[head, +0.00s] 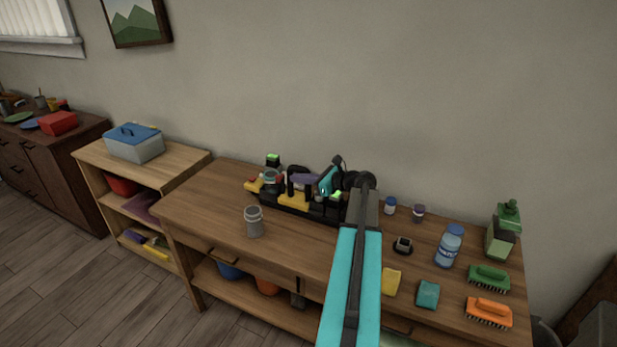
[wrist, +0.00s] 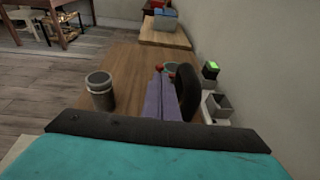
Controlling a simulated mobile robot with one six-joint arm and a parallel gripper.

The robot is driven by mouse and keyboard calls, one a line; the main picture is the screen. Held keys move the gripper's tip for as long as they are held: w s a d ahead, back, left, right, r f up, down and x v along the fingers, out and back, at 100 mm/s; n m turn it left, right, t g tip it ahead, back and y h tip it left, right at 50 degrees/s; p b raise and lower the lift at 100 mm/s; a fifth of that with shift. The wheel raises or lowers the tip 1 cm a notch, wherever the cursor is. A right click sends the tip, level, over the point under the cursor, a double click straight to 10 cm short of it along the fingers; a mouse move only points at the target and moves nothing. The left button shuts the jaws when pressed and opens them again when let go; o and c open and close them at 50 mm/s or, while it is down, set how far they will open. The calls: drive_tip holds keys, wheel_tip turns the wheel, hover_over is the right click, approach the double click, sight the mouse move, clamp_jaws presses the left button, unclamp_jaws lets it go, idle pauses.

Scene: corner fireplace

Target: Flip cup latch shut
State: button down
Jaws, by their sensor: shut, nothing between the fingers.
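My gripper (head: 292,178) has purple fingers and is shut and empty, over the black-and-yellow bench unit (head: 322,213). In the wrist view, the fingers (wrist: 165,70) point away, with red at their tips. A small round grey-green cup-like part (head: 270,176) sits at the unit's left end, just beyond the fingertips; the fingers partly hide it in the wrist view. A dark upright rounded part (wrist: 188,92) stands close on the right of the fingers. I cannot make out which part is the latch or its position. I cannot tell whether the fingers touch anything.
A loose grey canister (head: 254,222) stands on the wooden bench, left of the unit. A green-topped block (head: 273,159) is behind the unit. Bottles, sponges and brushes (head: 489,278) occupy the right side. The bench's left end is clear. The wall is close behind.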

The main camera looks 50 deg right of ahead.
sight(279, 177)
drive_tip(key=shift+p+x, duration=0.7)
drive_tip(key=shift+x, duration=1.95)
